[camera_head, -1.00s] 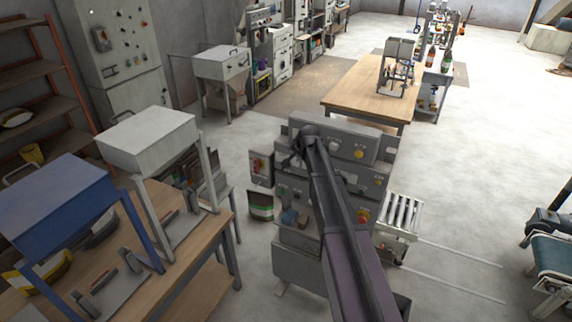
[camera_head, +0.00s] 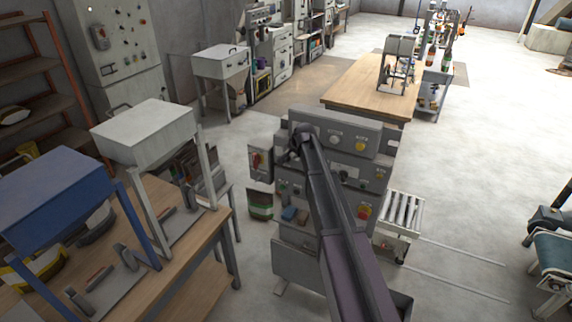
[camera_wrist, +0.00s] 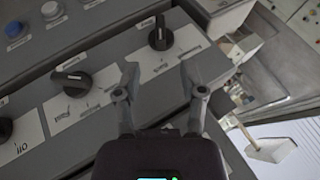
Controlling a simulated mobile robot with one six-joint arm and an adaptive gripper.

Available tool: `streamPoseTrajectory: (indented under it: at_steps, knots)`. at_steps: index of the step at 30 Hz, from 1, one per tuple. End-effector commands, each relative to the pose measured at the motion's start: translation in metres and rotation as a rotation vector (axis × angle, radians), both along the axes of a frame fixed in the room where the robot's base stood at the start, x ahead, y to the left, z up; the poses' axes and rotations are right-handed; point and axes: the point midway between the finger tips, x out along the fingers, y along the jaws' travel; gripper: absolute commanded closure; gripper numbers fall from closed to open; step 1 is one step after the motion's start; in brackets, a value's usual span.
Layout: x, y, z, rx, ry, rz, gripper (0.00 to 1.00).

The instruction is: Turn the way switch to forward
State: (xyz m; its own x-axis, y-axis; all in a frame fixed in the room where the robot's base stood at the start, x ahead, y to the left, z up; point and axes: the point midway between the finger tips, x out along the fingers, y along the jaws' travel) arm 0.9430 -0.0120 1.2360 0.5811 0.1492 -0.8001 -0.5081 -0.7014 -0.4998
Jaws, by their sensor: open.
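In the wrist view a grey panel carries black rotary knobs in a row. The upper knob (camera_wrist: 160,36) lies just beyond my open gripper (camera_wrist: 159,76), roughly in line with the gap between the fingertips, with its pointer upright. A middle knob (camera_wrist: 72,82) points left, and a third knob (camera_wrist: 5,129) is cut by the left edge. The fingers seem apart from the knobs. In the head view my gripper (camera_head: 302,138) is small and dark before the grey machine (camera_head: 340,122).
A blue button (camera_wrist: 15,29) and a white button (camera_wrist: 51,10) sit on the upper panel. A roller conveyor (camera_head: 402,210) stands right of the machine. A workbench (camera_head: 205,262) with hoppers is at left, a wooden table (camera_head: 365,85) behind.

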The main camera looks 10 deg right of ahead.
Motion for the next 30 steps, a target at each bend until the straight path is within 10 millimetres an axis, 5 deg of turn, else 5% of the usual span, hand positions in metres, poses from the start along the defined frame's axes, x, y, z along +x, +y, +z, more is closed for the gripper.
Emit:
streamPoseTrajectory:
  at_steps: [18,30]
  knots:
    - [0.036,0.009,-0.052,0.001,0.0,-0.001,0.47]
    - [0.05,0.013,-0.069,0.0,0.0,0.0,0.47]
